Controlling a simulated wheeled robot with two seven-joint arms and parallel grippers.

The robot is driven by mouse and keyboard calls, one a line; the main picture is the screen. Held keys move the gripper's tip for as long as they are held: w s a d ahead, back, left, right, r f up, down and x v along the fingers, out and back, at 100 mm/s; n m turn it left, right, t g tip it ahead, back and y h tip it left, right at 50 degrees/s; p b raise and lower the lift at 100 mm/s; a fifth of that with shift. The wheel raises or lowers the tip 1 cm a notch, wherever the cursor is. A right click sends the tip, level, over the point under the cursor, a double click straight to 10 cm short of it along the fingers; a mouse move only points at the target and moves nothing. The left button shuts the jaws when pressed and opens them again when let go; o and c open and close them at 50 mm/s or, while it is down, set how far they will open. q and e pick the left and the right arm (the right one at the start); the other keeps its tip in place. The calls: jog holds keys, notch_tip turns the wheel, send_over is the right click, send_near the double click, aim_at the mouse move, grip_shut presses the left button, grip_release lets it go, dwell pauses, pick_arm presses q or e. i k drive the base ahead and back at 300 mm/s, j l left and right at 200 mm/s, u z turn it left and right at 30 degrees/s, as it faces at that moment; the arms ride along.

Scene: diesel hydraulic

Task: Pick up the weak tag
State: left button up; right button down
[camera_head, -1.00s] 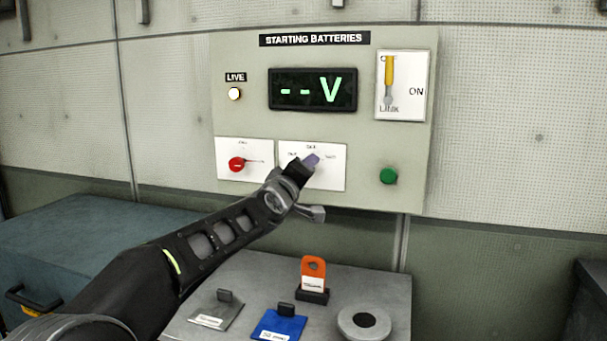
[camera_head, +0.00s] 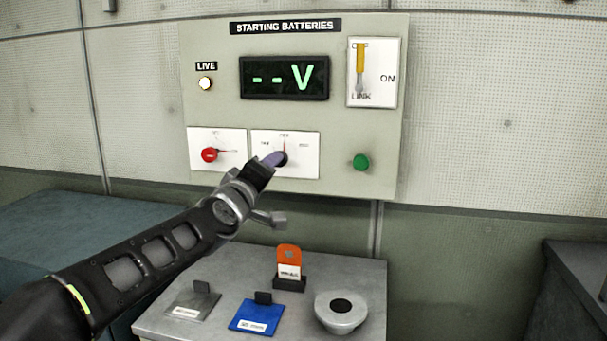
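Several labelled pieces that could be tags are on the grey cabinet top (camera_head: 235,270): a grey plate with a black tab (camera_head: 190,303), a blue plate with a black tab (camera_head: 256,318), and an orange tag (camera_head: 289,254) upright in a black holder. Their labels are too small to read, so I cannot tell which is weak. My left gripper (camera_head: 268,163) is at the middle dial (camera_head: 303,150) of the panel, its purple-tipped end over or touching the black knob. Whether its fingers are shut is hidden. My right gripper is not in view.
The starting batteries panel (camera_head: 225,110) has a display (camera_head: 285,78) reading "--V", a red knob (camera_head: 209,155), a green button (camera_head: 361,162) and a yellow-handled switch (camera_head: 360,60). A grey round dish (camera_head: 341,312) sits right of the blue plate. A dark cabinet (camera_head: 575,285) stands far right.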

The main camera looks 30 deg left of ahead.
aim_at(290, 268)
jog(key=k+l, duration=0.25)
jog(key=k, duration=0.2)
jog(key=k+l, duration=0.25)
jog(key=k, duration=0.25)
